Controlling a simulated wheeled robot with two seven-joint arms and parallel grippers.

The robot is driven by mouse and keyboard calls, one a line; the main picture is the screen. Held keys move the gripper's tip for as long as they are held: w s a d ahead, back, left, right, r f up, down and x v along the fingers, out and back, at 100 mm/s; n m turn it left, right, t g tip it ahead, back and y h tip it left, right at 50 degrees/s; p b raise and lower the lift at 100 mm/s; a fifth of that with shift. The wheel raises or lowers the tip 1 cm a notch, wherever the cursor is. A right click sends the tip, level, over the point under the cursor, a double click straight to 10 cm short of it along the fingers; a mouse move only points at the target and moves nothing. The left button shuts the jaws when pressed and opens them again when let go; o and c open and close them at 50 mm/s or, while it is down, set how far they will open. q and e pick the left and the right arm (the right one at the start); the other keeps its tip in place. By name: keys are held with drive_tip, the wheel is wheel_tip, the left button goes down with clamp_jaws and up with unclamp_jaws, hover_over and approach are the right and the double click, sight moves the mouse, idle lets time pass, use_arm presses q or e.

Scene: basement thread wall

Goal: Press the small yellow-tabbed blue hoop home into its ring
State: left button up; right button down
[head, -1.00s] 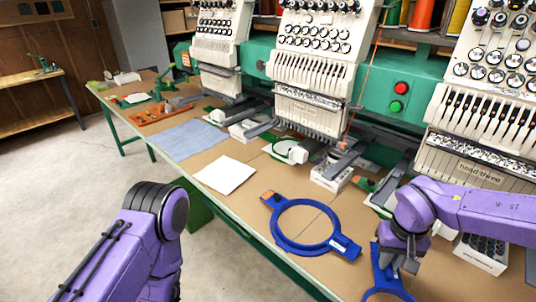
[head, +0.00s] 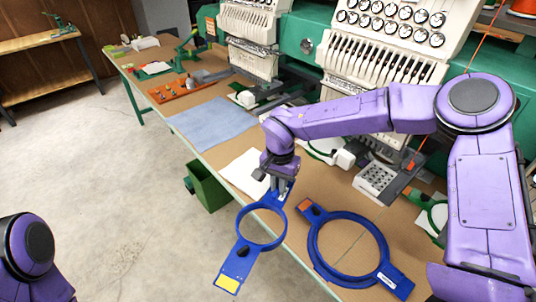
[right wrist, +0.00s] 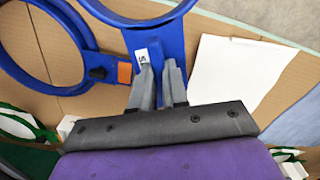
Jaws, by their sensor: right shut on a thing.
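The small blue hoop (head: 239,228) has a yellow tab (head: 229,283) at its outer end and a black knob beside the tab. My right gripper (head: 277,187) is shut on the hoop's other end, which carries a white label (right wrist: 142,57) in the right wrist view. The hoop hangs out over the table's front edge, tab toward the floor side. A larger blue hoop (head: 318,251) with an orange tab (head: 307,207) lies flat on the table to its right. I cannot tell which ring takes the small hoop. My left gripper is out of view.
A white crate (head: 376,180) stands toward the machines. A green bin (head: 207,186) is under the table edge. Brown tabletop shows around the large hoop.

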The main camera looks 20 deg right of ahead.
drive_tip(key=m, duration=0.2)
drive_tip(key=w+m+p, duration=0.1)
drive_tip(key=m, duration=0.2)
drive_tip(key=w+r+m+p, duration=0.1)
drive_tip(key=m, duration=0.1)
drive_tip(key=shift+w+d, duration=0.1)
drive_tip(key=shift+d, duration=0.2)
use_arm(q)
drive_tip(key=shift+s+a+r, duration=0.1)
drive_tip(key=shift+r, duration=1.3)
use_arm(e)
drive_tip(key=shift+w+d+f+m, duration=0.3)
drive_tip(key=shift+w+f+m, duration=0.6)
drive_tip(key=shift+m, duration=1.75)
drive_tip(key=shift+w+d+f+m, duration=0.25)
drive_tip(key=shift+w+f+m, duration=0.65)
drive_tip(key=shift+m, duration=1.7)
drive_tip(key=shift+w+d+f+m, duration=0.3)
drive_tip(key=shift+w+f+m, duration=0.6)
drive_tip(key=shift+m, duration=1.75)
drive_tip(key=shift+s+f, duration=0.2)
drive_tip(key=shift+s, duration=0.15)
